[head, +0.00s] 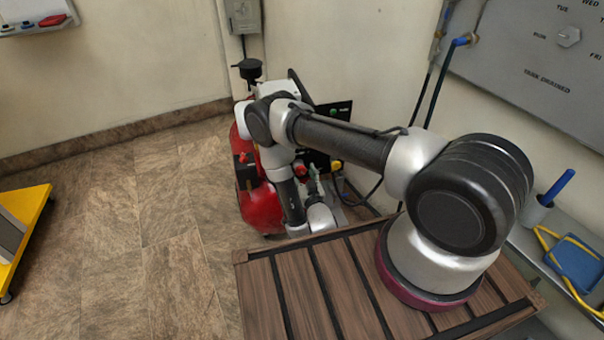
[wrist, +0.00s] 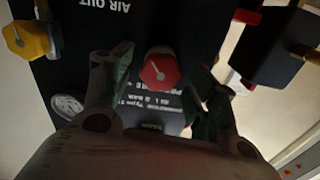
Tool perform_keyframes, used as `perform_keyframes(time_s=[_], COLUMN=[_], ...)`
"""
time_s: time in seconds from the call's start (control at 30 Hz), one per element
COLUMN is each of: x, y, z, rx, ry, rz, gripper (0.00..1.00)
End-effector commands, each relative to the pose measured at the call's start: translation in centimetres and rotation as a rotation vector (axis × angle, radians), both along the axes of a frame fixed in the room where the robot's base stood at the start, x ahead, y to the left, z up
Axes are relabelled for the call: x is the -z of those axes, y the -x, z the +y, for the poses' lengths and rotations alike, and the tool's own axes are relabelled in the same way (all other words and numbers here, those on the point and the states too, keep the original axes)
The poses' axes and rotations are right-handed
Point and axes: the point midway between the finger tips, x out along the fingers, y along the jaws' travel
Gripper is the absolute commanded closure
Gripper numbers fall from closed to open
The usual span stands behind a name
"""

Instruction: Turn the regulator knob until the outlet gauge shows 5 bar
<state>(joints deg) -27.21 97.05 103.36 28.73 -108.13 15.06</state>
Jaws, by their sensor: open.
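In the wrist view a red knob (wrist: 160,70) with a white pointer line sits on a black panel (wrist: 190,28); it appears to be the regulator knob. My gripper (wrist: 163,66) is open, with one finger on each side of the knob. A gap shows on both sides, and the knob is not clamped. A round pale gauge (wrist: 68,108) shows at the left, partly behind the left finger. Its reading is too small to tell, and I cannot tell whether it is the outlet gauge. In the head view my arm hides much of the panel.
A yellow knob (wrist: 25,38) sits at the left of the panel, near the "AIR OUT" lettering. The red tank (head: 262,208) stands beside the slatted wooden bench (head: 300,290). A yellow cart (head: 22,215) is at far left. The floor (head: 130,235) between is clear.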

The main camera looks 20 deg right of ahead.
Motion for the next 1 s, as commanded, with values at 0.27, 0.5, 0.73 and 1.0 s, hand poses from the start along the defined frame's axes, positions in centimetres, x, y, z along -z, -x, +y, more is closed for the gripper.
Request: perform_keyframes(time_s=[0.27, 0.5, 0.73, 1.0], x=[0.00, 0.01, 0.01, 0.06], y=[-0.34, -0.32, -0.30, -0.29], z=[-0.01, -0.01, -0.04, -0.17], rx=[0.000, 0.000, 0.001, 0.001], ry=[0.000, 0.000, -0.040, -0.356], rz=[0.001, 0.001, 0.001, 0.001], gripper=[0.41, 0.81, 0.86, 0.86])
